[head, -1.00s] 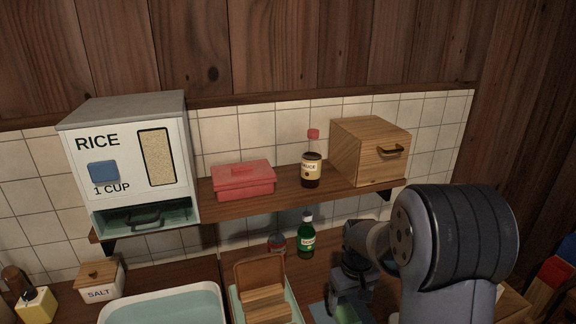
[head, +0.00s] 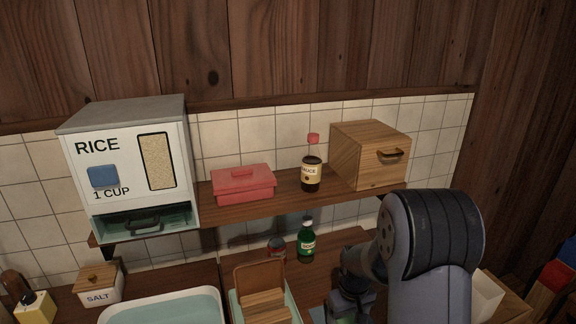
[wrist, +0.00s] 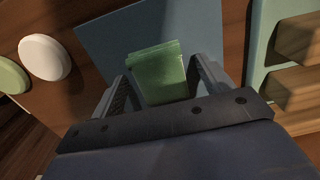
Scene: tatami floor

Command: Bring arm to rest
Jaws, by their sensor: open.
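My gripper (wrist: 161,66) is open in the wrist view, with one finger on each side of a green block-like item (wrist: 160,80). I cannot tell whether the fingers touch it. A flat blue-grey mat (wrist: 110,40) lies beyond it. In the head view my arm comes in at the lower right and is bent down over the counter; its gripper (head: 345,308) is low and partly hidden by the arm.
A green bottle (head: 306,243) and a wooden-block tray (head: 262,303) stand left of the arm. A shelf (head: 285,200) above holds a sauce bottle (head: 312,172), red box (head: 243,184) and wooden box (head: 365,155). A white container (head: 485,297) is at right.

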